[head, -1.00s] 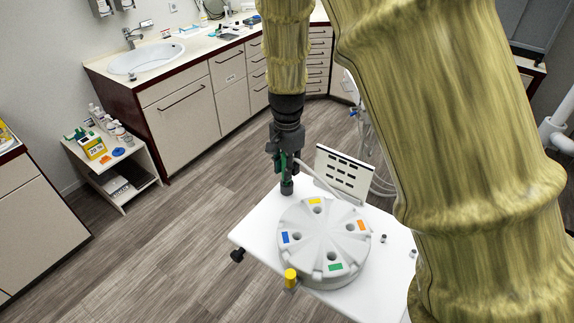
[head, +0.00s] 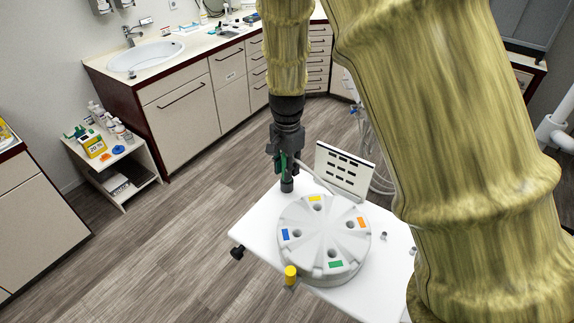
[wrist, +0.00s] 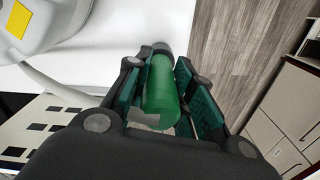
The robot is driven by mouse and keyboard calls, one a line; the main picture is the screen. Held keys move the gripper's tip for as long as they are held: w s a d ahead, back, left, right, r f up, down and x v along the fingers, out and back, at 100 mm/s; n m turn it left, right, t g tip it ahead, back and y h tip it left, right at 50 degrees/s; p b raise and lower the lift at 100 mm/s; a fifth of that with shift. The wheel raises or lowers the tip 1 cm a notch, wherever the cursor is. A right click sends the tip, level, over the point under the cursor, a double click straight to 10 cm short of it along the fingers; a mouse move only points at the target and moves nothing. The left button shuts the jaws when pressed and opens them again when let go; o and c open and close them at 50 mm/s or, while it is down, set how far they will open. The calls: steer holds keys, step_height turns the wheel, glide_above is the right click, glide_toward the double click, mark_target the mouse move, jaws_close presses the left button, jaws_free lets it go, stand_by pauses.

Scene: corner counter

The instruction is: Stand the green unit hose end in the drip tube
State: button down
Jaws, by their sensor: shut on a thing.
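My gripper (head: 287,164) points down above the back left edge of the white table. It is shut on the green unit hose end (wrist: 162,90), a green cylinder gripped between both finger pads in the wrist view. Its far end is dark grey and shows below the fingers in the head view (head: 287,185). Whether this end touches the table cannot be told. I cannot make out for certain which thing is the drip tube. Small grey upright pieces (head: 384,236) stand on the table at the right, clear of my gripper.
A round white unit (head: 322,225) with holes and coloured labels sits on the white table (head: 258,222). A yellow-capped piece (head: 290,275) and a black knob (head: 237,252) are at the table edge. A slotted white panel (head: 344,172) and pale hoses stand close right of my gripper.

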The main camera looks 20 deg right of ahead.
stand_by(0.3)
steer(key=c, duration=0.6)
jaws_free()
steer(key=shift+c, duration=0.2)
steer(key=shift+r+p, duration=0.4)
steer(key=shift+r, duration=4.1)
steer(key=shift+s+f, duration=0.1)
